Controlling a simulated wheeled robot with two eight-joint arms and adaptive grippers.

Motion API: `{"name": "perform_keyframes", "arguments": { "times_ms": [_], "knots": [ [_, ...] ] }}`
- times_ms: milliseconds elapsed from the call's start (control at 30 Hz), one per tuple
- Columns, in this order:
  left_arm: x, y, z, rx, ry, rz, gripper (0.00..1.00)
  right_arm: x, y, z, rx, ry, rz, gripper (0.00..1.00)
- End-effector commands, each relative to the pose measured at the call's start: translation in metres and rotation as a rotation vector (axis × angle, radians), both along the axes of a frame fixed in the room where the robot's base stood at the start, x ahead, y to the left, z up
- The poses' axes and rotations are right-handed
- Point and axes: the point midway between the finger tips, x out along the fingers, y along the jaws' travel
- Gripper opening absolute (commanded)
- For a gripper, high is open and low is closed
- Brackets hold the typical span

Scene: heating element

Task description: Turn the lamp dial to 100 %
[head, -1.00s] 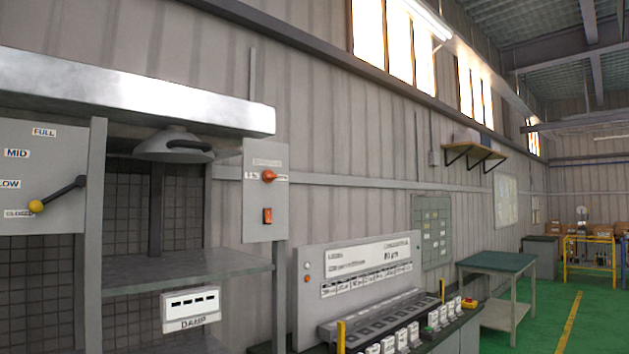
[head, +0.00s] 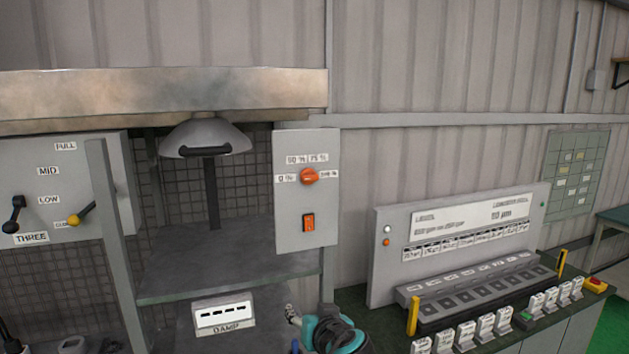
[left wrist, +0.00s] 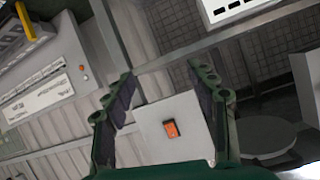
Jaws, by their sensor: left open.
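The lamp dial (head: 309,176) is an orange knob on the upper part of a grey panel (head: 290,232), with small percent labels around it. I cannot tell which mark it points at. An orange rocker switch (head: 308,223) sits below it. My left gripper (head: 330,328) is low at the bottom edge of the head view, below the panel and apart from it; its fingers are hard to make out there. In the left wrist view its two green fingers (left wrist: 163,82) are spread and empty, with the rocker switch (left wrist: 171,129) seen beyond them. The dial does not show there.
A dome lamp (head: 208,137) hangs left of the panel above a grey shelf (head: 225,285). Lever panels stand at left. A console (head: 460,235) with several blocks stands at right. The space before the dial looks clear.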

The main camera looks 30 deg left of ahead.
Motion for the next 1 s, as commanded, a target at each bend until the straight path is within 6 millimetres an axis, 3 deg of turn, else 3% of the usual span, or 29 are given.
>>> {"name": "perform_keyframes", "arguments": {
  "times_ms": [33,200,300,400,600,1000],
  "knots": [
    [0.013,0.003,0.053,0.026,-0.047,0.018,0.57,0.0,0.0,0.038,0.0,0.0,0.0,0.4],
    [0.047,0.009,0.159,0.103,-0.218,0.065,0.57,0.0,0.0,0.097,0.0,0.0,0.0,0.4],
    [0.063,0.008,0.205,0.135,-0.302,0.076,0.57,0.0,0.0,0.122,0.0,0.0,0.0,0.4],
    [0.073,0.007,0.237,0.159,-0.364,0.078,0.57,0.0,0.0,0.138,0.0,0.0,0.0,0.4],
    [0.085,0.008,0.259,0.177,-0.416,0.079,0.57,0.0,0.0,0.148,0.0,0.0,0.0,0.4],
    [0.124,0.054,0.259,0.178,-0.418,0.079,0.57,0.0,0.0,0.162,0.0,0.0,0.0,0.4]
  ]
}}
